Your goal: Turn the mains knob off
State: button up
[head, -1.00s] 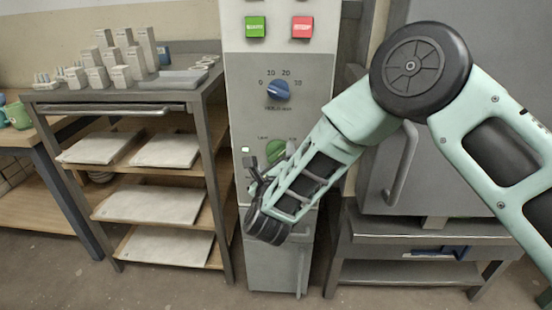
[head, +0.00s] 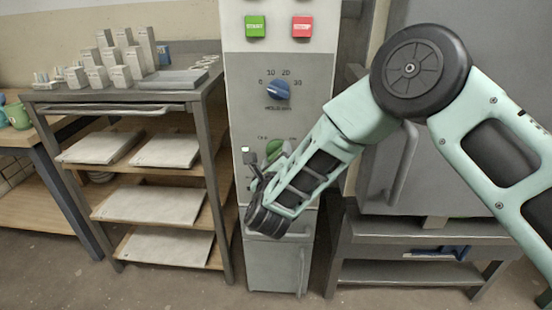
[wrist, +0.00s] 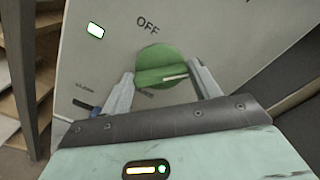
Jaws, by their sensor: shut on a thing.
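The green round knob (head: 274,148) is on the front of the grey control cabinet, low under the blue dial. In the wrist view the knob (wrist: 158,62) shows a white pointer line towards the right of the picture. The word OFF (wrist: 148,27) is printed above it there; other small print beside and below it is too small to read surely. My gripper (wrist: 166,82) has one finger on each side of the knob and is shut on it. In the head view my gripper (head: 268,168) partly covers the knob.
A small lit white lamp (wrist: 95,30) is left of the knob. Above are the blue dial (head: 278,89), green START button (head: 255,27) and red button (head: 302,27). A shelf rack (head: 218,150) stands close on the left, a grey door with a handle (head: 402,165) on the right.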

jog(key=shift+f+n, duration=0.2)
jog(key=shift+n, duration=4.15)
jog(key=shift+f+n, duration=0.15)
jog(key=shift+n, duration=4.2)
jog(key=o, duration=1)
jog(key=shift+s, duration=0.1)
jog(key=s, duration=1.7)
jog(key=shift+s+a, duration=0.15)
jog(key=shift+a, duration=0.15)
